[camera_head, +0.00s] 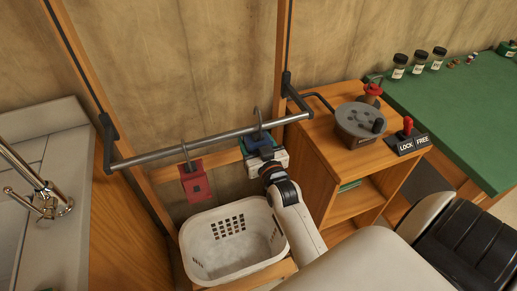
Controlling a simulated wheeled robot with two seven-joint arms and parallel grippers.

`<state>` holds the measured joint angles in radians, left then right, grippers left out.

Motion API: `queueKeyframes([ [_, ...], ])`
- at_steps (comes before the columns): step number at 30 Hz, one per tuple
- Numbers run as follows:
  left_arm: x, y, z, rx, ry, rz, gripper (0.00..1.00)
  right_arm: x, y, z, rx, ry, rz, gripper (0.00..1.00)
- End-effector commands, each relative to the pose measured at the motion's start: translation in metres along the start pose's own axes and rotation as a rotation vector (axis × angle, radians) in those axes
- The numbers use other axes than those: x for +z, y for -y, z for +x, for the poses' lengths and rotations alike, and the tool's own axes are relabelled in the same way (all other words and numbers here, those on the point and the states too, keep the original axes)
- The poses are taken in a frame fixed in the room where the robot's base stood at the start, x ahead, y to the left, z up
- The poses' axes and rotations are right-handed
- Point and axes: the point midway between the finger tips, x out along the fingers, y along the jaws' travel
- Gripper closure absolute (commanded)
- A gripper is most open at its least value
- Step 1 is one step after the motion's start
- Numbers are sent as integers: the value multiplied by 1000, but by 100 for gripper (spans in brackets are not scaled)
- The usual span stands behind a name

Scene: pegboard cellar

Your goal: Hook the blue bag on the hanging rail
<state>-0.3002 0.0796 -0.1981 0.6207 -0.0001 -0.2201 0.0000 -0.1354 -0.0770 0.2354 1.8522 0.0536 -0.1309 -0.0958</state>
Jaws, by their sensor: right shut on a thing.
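The blue bag (257,140) is at the right part of the hanging rail (215,138), a grey metal bar. Its grey hook (256,115) rises above the bar; I cannot tell whether it rests on the bar or stands just in front of it. My right gripper (262,158) reaches up from below right and is shut on the blue bag, covering its lower part. A red bag (195,184) hangs by its own hook on the rail further left. My left gripper is not in view.
A white basket (232,240) stands below the rail. A wooden shelf unit (345,205) is close on the right, with a grey round device (360,121) and a LOCK/FREE lever (407,135) on top. A sink tap (45,197) is at the left. Jars stand on a green bench (455,115).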

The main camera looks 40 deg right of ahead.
Motion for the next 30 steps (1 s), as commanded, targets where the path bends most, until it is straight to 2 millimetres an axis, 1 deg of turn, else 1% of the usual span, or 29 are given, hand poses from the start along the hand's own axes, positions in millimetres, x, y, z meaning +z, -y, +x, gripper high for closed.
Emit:
queueKeyframes([
  [1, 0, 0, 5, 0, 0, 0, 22, -8, 0, -1, 0, -2, 0, 67],
  [6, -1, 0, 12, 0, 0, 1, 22, -22, 0, -1, 1, -1, 0, 67],
  [12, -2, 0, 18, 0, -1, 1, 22, -33, 0, -1, 1, 1, 0, 67],
  [18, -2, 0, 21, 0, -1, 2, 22, -38, 0, -1, 1, 0, 0, 67],
  [27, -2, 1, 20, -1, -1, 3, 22, -38, 0, -1, 1, 0, 0, 67],
  [28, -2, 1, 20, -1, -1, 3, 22, -38, 0, -1, 1, 0, 0, 33],
  [30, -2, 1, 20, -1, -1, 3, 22, -38, 0, -1, 1, 0, 0, 22],
])
